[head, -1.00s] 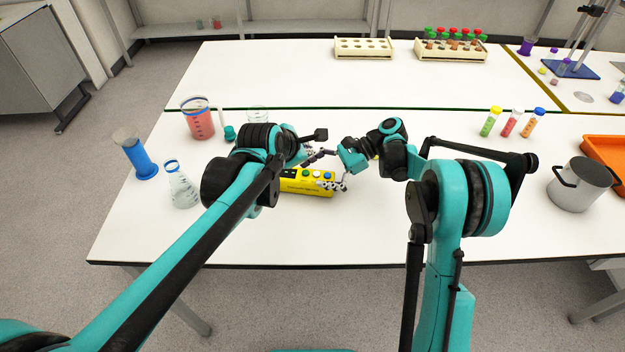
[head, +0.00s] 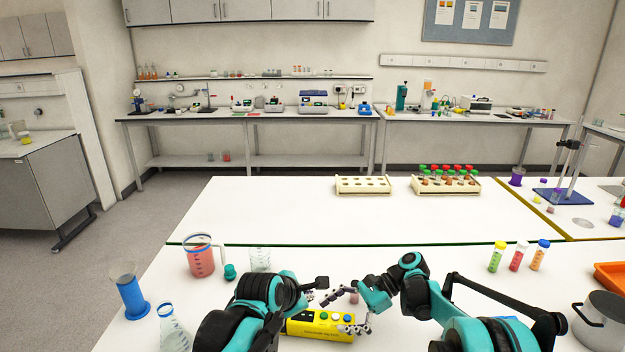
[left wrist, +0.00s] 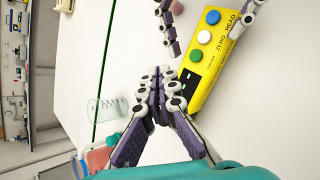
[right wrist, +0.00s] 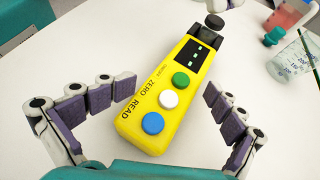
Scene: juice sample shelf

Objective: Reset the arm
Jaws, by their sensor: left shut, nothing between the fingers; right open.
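My left gripper (head: 312,296) is shut and empty in the head view, beside a yellow device with buttons (head: 318,325). In the left wrist view its fingers (left wrist: 155,76) meet at the tips, with the device (left wrist: 205,60) to their right. My right gripper (head: 347,311) is open in the head view. In the right wrist view its fingers (right wrist: 170,86) are spread on both sides of the device (right wrist: 160,115), with nothing held between them. The device shows green, white and blue buttons and a dark display.
A beaker of red liquid (head: 201,258), a blue cylinder (head: 130,296) and a flask (head: 173,330) stand at left. Capped tubes (head: 517,257) and a pot (head: 601,322) stand at right. Two racks (head: 362,186) (head: 445,185) sit farther back. The back-left tabletop is clear.

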